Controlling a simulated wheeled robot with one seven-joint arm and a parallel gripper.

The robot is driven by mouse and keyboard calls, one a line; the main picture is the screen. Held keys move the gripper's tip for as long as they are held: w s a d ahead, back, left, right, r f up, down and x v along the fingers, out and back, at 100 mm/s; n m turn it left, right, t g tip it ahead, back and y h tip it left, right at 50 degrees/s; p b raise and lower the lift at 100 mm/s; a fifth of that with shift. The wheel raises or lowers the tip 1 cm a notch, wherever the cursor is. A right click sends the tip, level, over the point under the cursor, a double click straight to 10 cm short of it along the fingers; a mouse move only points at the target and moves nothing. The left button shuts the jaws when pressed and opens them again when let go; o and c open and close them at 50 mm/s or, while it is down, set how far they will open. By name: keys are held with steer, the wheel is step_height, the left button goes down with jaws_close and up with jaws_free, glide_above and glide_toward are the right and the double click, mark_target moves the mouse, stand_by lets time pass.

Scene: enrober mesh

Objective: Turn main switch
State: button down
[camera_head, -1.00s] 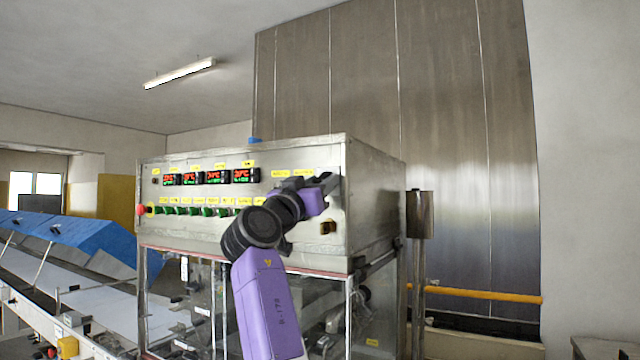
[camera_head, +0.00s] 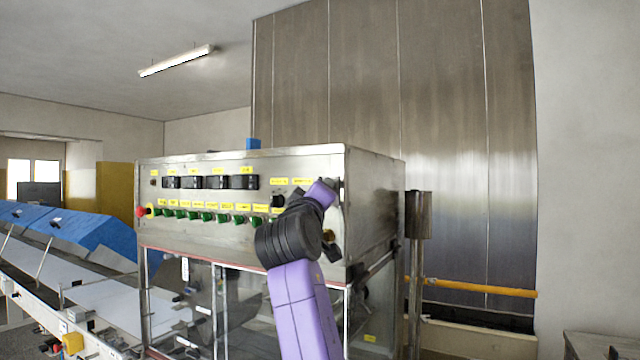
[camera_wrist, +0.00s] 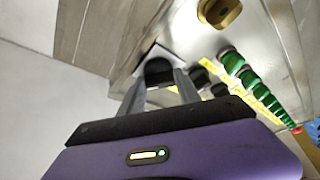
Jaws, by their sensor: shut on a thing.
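The main switch is most likely the black knob (camera_wrist: 158,70) on a pale plate at the end of the control panel, seen in the wrist view. My gripper (camera_wrist: 160,84) is shut on this knob, one grey finger on each side. In the head view my gripper (camera_head: 335,184) is at the upper right corner of the panel front (camera_head: 240,165). There my purple wrist hides the knob and most of the fingers.
Several dark displays (camera_head: 208,182) and a row of green knobs (camera_head: 208,216) lie left of my gripper. A red button (camera_head: 141,211) is at the panel's left end. A brass fitting (camera_wrist: 219,11) is close to the switch. A blue-covered conveyor (camera_head: 90,235) stands left.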

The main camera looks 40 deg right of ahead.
steer(key=n+y, duration=0.1)
steer(key=n, duration=0.3)
steer(key=n+y, duration=0.2)
steer(key=n, duration=0.2)
steer(key=shift+r, duration=0.2)
steer(key=shift+n, duration=0.5)
steer(key=c, duration=0.9)
jaws_free()
steer(key=shift+g, duration=0.3)
steer(key=shift+b+v, duration=1.25)
steer(key=shift+v, duration=2.7)
